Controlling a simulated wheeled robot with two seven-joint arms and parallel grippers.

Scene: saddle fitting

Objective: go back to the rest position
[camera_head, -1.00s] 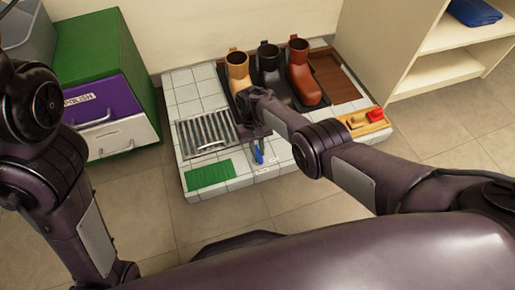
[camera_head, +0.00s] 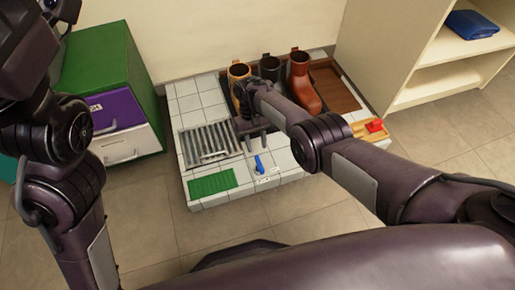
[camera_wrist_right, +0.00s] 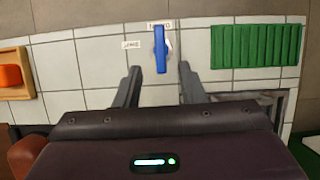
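My right gripper (camera_head: 252,139) is open and empty above the tiled platform (camera_head: 205,100), between the boots and a blue lever (camera_head: 259,164). In the right wrist view the two fingers of my right gripper (camera_wrist_right: 159,68) stand apart. The blue lever (camera_wrist_right: 160,50) shows beyond the gap between them, and the fingers do not close on it. Labels sit beside the lever, too small to read. My left arm is folded up at the left of the head view, and its gripper is out of the picture.
Tan, black and brown boots (camera_head: 303,82) stand at the back of the platform. A metal grate (camera_head: 211,143), green mat (camera_head: 213,182) and wooden tray with a red piece (camera_head: 375,126) lie on it. A green cabinet (camera_head: 104,62) is left, a shelf (camera_head: 428,78) right.

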